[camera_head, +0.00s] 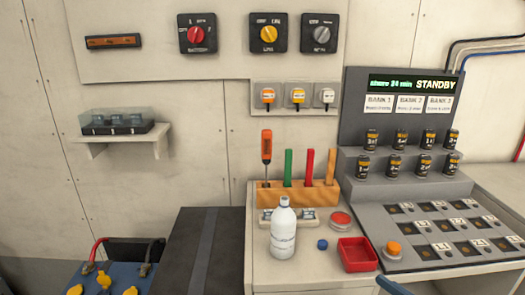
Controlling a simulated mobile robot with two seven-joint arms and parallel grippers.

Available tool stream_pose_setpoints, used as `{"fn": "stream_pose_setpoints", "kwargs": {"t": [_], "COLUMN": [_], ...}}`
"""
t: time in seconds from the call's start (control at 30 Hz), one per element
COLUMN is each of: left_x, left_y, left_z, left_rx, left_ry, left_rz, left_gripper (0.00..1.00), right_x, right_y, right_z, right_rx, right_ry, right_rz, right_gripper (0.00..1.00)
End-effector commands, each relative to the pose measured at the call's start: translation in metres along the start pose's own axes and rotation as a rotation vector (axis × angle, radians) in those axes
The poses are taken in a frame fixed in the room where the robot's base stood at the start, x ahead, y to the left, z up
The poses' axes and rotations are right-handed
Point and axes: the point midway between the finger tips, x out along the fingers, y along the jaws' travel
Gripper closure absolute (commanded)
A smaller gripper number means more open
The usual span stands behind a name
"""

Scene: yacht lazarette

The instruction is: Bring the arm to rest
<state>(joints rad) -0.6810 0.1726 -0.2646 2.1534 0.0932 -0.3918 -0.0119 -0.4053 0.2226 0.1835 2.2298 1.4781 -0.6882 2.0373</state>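Neither of my grippers shows in the head view, and no part of my arms can be made out for sure. What they hold, if anything, is out of sight. The white counter (262,270) in the middle carries a white bottle (284,232), which stands upright with its cap off or white. A small blue cap (322,244) lies to the right of the bottle. A red tray (357,256) sits near the counter's right side, with a round red-lidded tin (340,220) behind it.
A wooden rack (295,193) holds an orange-handled screwdriver (266,147) and coloured strips. A grey console (430,235) with a STANDBY display (413,84) stands at right. A blue battery (105,280) is at lower left. A wall shelf (118,138) juts out. The dark panel (203,250) is bare.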

Motion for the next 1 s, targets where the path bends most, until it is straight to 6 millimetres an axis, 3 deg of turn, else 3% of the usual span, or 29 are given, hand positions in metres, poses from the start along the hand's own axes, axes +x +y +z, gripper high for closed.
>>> {"fn": "stream_pose_setpoints", "kwargs": {"t": [0.07,0.33,0.5,0.7,0.83,1.0], "left_x": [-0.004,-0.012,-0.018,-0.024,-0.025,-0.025], "left_y": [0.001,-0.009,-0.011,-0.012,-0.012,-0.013], "left_z": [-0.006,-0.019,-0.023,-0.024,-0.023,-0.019], "left_rx": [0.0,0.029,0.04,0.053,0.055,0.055], "left_ry": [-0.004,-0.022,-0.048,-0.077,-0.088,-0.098], "left_rz": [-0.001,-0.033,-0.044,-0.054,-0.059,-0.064], "left_gripper": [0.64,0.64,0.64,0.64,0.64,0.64], "right_x": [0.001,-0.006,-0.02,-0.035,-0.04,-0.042], "right_y": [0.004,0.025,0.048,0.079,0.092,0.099], "right_z": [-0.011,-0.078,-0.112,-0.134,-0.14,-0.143], "right_rx": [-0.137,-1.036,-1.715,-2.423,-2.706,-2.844], "right_ry": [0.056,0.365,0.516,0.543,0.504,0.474], "right_rz": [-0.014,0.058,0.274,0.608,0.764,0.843], "right_gripper": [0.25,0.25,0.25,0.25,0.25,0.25]}}
